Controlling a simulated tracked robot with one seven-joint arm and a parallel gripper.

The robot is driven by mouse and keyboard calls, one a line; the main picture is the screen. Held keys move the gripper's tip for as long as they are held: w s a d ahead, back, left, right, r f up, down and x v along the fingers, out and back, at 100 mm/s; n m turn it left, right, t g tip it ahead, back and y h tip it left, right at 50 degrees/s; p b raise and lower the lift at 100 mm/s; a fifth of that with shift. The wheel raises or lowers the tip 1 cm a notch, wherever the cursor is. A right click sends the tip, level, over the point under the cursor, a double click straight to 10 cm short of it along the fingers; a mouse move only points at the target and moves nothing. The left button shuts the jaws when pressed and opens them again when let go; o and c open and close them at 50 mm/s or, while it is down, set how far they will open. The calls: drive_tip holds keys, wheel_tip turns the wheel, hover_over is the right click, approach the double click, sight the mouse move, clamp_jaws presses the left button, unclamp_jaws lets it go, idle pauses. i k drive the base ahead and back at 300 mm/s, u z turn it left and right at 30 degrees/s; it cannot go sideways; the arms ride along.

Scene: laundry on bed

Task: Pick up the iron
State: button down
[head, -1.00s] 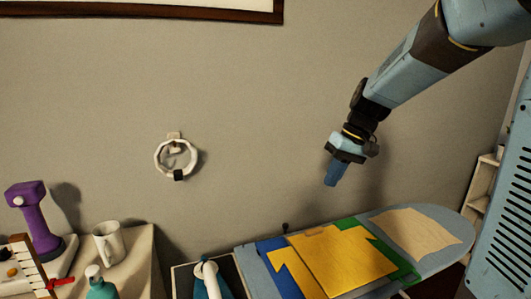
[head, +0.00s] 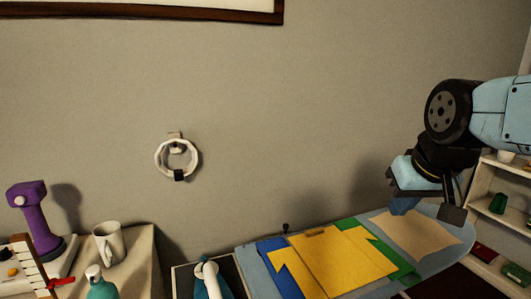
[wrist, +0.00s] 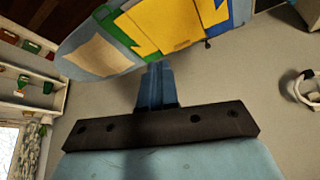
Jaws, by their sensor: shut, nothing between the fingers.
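A teal and white object (head: 210,279) stands at the bottom edge of the head view, left of the ironing board; it may be the iron, but it is cut off and I cannot tell for sure. My gripper (head: 403,206) is shut and empty, above the right part of the ironing board (head: 452,222), well to the right of that object. In the wrist view my shut fingers (wrist: 157,86) show in front of the wall, with the board above them in the picture. The teal and white object is not in the wrist view.
A folded yellow shirt (head: 335,262) and a beige cloth (head: 418,236) lie on the board. A purple device (head: 36,220), a mug (head: 109,243) and a teal bottle (head: 101,287) stand at left. A white ring (head: 177,158) hangs on the wall. Shelves (head: 490,208) stand at right.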

sight(210, 284)
drive_tip(key=u, duration=0.95)
drive_tip(key=k, duration=0.6)
drive_tip(key=u, duration=0.4)
drive_tip(key=i, duration=0.5)
drive_tip(key=z, duration=0.15)
